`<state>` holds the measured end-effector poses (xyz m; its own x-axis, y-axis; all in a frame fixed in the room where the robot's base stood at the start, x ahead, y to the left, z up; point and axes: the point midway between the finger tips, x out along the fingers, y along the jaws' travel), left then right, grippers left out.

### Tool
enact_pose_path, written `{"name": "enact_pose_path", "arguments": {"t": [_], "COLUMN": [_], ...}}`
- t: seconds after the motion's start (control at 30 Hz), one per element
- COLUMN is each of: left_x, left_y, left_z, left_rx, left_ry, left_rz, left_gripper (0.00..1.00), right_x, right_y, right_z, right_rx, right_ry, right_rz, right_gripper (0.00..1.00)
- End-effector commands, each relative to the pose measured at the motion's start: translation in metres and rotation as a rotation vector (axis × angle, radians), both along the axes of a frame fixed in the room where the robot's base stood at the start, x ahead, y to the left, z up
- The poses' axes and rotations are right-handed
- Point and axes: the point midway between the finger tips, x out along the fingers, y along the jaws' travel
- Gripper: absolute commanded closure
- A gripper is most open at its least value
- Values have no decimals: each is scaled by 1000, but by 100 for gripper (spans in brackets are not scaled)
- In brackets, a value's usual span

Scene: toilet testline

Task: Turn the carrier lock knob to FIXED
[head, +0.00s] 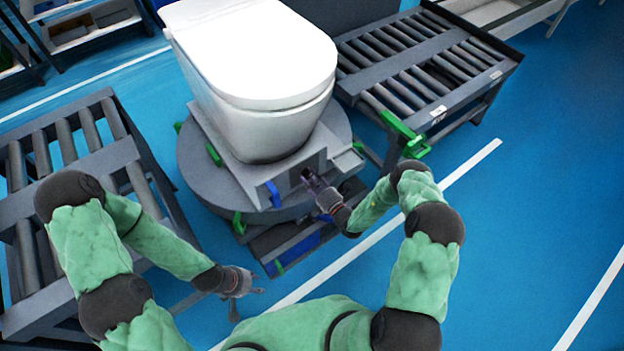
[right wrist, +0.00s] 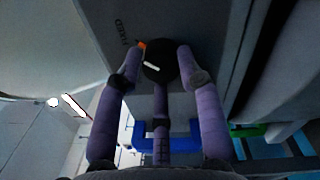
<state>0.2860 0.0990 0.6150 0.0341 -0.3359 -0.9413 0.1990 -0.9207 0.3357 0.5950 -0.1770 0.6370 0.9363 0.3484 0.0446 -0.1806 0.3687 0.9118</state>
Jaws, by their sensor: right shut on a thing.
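The carrier lock knob (right wrist: 160,62) is a round black knob with a white pointer line, on the grey face of the carrier (right wrist: 205,25). The word FIXED is printed on that face to the knob's upper left, and a small orange mark shows at the knob's left edge. My right gripper (head: 308,178) reaches the carrier's front face below the toilet; in the right wrist view its purple fingers close around the knob. In the head view the gripper hides most of the knob. My left gripper (head: 254,285) is open and empty, low over the floor, away from the carrier.
A white toilet (head: 255,60) stands on the carrier, above a round grey turntable (head: 195,165). Roller conveyors stand at left (head: 85,165) and upper right (head: 430,60). Blue floor at right is clear.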

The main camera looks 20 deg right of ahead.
Motion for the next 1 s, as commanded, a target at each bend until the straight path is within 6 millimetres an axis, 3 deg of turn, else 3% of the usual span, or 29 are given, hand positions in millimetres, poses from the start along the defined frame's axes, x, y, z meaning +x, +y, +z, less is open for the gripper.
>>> {"name": "enact_pose_path", "arguments": {"t": [0.3,0.33,0.4,0.77,1.0], "left_x": [0,0,0,0,0], "left_y": [0,0,0,0,0], "left_z": [0,0,0,0,0], "left_rx": [0,0,0,0,0], "left_ry": [0,0,0,0,0], "left_rz": [0,0,0,0,0], "left_gripper": [60,60,60,60,60], "right_x": [5,5,5,0,-28], "right_y": [-5,-5,-5,-3,-14], "right_z": [5,5,5,1,-1], "right_rx": [-5,-5,-4,-2,0], "right_ry": [-15,-15,-13,-3,-1], "right_rz": [-8,-8,-8,-3,-6], "right_gripper": [95,57,40,40,40]}}
